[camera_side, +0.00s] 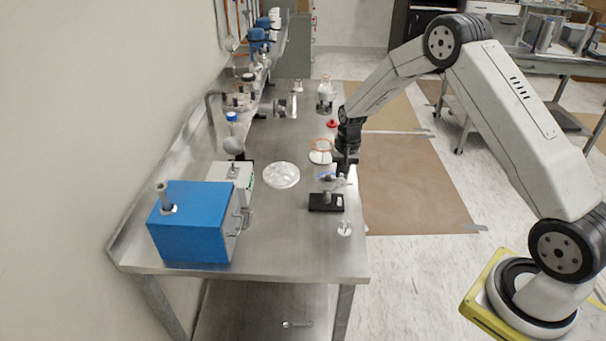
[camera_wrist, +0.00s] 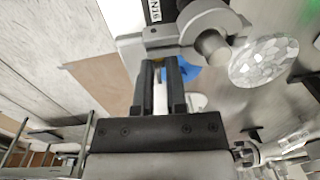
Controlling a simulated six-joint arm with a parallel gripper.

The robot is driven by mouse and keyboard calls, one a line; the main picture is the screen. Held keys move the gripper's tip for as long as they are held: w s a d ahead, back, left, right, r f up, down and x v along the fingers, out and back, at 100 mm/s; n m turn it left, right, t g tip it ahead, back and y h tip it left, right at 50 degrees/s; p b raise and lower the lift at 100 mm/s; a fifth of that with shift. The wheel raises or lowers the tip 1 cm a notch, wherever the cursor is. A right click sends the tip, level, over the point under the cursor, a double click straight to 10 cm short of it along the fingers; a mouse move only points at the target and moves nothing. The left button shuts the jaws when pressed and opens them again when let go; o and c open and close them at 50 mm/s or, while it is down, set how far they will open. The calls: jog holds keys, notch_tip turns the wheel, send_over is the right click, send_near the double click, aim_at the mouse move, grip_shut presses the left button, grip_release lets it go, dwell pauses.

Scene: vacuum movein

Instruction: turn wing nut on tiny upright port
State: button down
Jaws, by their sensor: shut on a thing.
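My gripper (camera_side: 346,160) points down at the right edge of the steel table, at a small grey fitting on a black base (camera_side: 326,203). In the wrist view, the two dark fingers of my gripper (camera_wrist: 160,75) are shut on a narrow pale piece, which looks like the wing nut (camera_wrist: 160,96). A blue part (camera_wrist: 190,70) shows just beside the fingers. A grey fitting with a short round port (camera_wrist: 212,46) lies just beyond the fingertips. The fingers hide much of the nut, and its wings cannot be made out.
A blue box (camera_side: 190,225) and a pale instrument (camera_side: 238,178) stand at the left. A round dish of clear pieces (camera_side: 281,175) lies mid-table. A small white fitting (camera_side: 344,228) stands in front of the black base. Glassware crowds the back.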

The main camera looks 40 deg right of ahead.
jog(key=c, duration=0.9)
grip_release()
jog(key=shift+c, duration=0.2)
jog(key=shift+r, duration=0.1)
notch_tip(320, 180, up, 8)
jog(key=shift+s+d+f, duration=0.15)
jog(key=shift+s+f, duration=0.05)
jog(key=shift+s, duration=0.05)
jog(key=shift+s+a+r, duration=0.25)
jog(key=shift+a, duration=0.15)
jog(key=s+a+r+n+t, duration=0.1)
jog(key=s+a+n, duration=0.3)
jog(key=s, duration=0.6)
jog(key=s+a+r+n+t, duration=0.1)
jog(key=s+a+r+n, duration=0.1)
jog(key=s+a+n, duration=0.3)
jog(key=shift+s+a+r+h, duration=0.35)
jog(key=shift+s+a, duration=1.35)
jog(key=shift+s, duration=1.3)
